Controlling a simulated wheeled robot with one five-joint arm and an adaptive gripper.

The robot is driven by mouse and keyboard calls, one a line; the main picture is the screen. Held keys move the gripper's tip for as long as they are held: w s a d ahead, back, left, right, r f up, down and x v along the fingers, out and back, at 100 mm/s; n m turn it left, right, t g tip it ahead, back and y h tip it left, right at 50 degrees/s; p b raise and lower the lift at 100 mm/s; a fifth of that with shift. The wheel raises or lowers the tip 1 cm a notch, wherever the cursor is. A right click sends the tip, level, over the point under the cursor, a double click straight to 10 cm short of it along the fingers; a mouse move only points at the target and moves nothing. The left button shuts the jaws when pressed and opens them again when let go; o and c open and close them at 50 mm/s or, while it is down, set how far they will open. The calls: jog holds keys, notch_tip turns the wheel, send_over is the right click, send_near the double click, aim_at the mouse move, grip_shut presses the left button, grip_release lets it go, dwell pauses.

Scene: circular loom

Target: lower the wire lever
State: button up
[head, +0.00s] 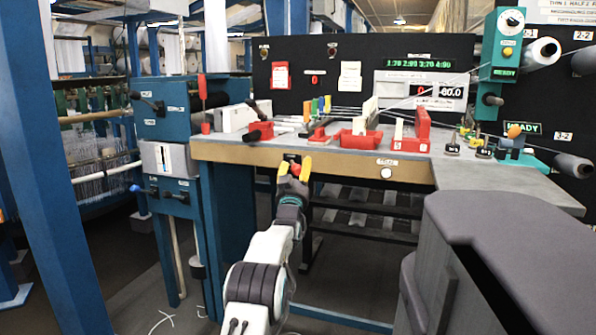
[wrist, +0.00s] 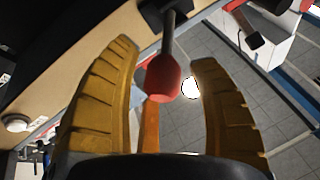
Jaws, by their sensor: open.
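A lever with a round red knob (wrist: 164,78) on a grey rod (wrist: 168,35) comes out of a black mount under the bench's front edge in the wrist view. In the head view the red knob (head: 295,170) shows small between my fingers. My gripper (head: 294,163) is open at the bench front, its yellow fingers on either side of the knob. In the wrist view a gap is visible between the knob and each finger. No label on this lever is readable.
The bench front (head: 340,163) has a label and a round white button (head: 386,173) to the right. A blue cabinet (head: 165,115) with black and blue handles stands left. A grey padded block (head: 500,260) fills the lower right. Red trays (head: 356,140) sit on the bench.

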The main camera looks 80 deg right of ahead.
jog(key=shift+w+a+f, duration=0.1)
jog(key=shift+a, duration=0.05)
jog(key=shift+a+f, duration=0.2)
jog(key=shift+a, duration=0.25)
jog(key=v, duration=1)
jog(key=shift+a, duration=0.3)
dwell(0.7)
